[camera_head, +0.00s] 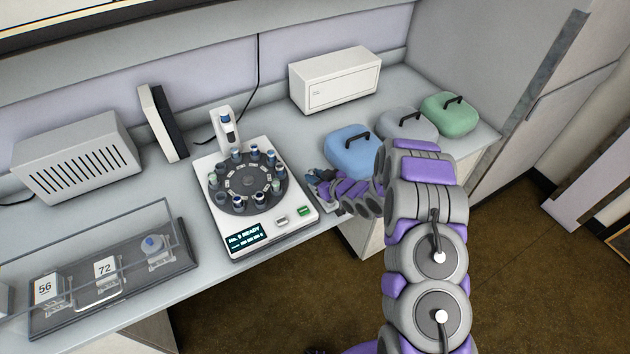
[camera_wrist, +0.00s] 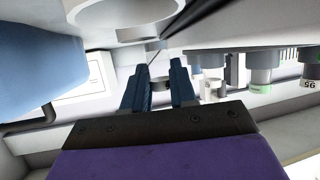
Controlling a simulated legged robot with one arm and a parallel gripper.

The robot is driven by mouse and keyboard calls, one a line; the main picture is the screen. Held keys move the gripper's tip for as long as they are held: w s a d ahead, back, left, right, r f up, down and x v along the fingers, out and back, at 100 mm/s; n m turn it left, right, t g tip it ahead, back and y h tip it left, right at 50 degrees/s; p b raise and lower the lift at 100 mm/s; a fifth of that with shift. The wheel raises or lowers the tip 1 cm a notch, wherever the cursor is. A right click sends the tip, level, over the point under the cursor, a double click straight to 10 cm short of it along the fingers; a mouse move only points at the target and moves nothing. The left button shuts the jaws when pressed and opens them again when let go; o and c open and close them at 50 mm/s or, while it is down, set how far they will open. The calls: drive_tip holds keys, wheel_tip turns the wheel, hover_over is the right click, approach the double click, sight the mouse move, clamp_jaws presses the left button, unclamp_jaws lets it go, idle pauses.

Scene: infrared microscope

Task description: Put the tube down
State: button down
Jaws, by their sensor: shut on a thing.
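My gripper (camera_head: 318,187) is at the right side of the white microscope machine (camera_head: 262,223), low beside its round dark carousel (camera_head: 240,203). In the wrist view my gripper (camera_wrist: 161,76) shows two dark blue fingers shut on a small tube (camera_wrist: 160,84), seen as a grey and pale piece between them. The tube is mostly hidden by the fingers, and I cannot make it out in the head view. Several capped tubes stand in the carousel, one (camera_head: 263,197) near its front.
A blue case (camera_head: 352,148), a grey case (camera_head: 405,126) and a green case (camera_head: 448,115) stand on the right of the bench. A white box (camera_head: 335,80) stands behind. At left is a dark tray (camera_head: 60,325) with a clear screen. Bare bench shows behind the machine.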

drive_tip(key=d, duration=0.1)
drive_tip(key=d+f, duration=0.1)
drive_tip(key=shift+s+d, duration=0.1)
drive_tip(key=shift+d, duration=0.25)
drive_tip(key=c, duration=1.2)
unclamp_jaws()
drive_tip(key=shift+d+f, duration=0.1)
drive_tip(key=shift+d, duration=0.2)
drive_tip(key=shift+o, duration=1.4)
drive_tip(key=shift+a, duration=1.05)
drive_tip(key=shift+d, duration=0.4)
drive_tip(key=s+d+r+m+g+h+p, duration=0.1)
drive_tip(key=s+d+r+m+g+h, duration=0.1)
drive_tip(key=s+d+r+h, duration=0.55)
drive_tip(key=s+d+r+m+g+h+p, duration=0.1)
drive_tip(key=s+d+r+m+h, duration=0.15)
drive_tip(key=s+d+r, duration=0.9)
drive_tip(key=s+r+m+g, duration=0.1)
drive_tip(key=s+r, duration=0.3)
drive_tip(key=s, duration=0.6)
drive_tip(key=s+r+m+g, duration=0.2)
drive_tip(key=s+r+g, duration=0.2)
drive_tip(key=s, duration=0.6)
drive_tip(key=s+r+m+g, duration=0.1)
drive_tip(key=s+r+g, duration=0.2)
drive_tip(key=s, duration=0.7)
drive_tip(key=shift+s+r+m, duration=0.35)
drive_tip(key=shift+r, duration=0.6)
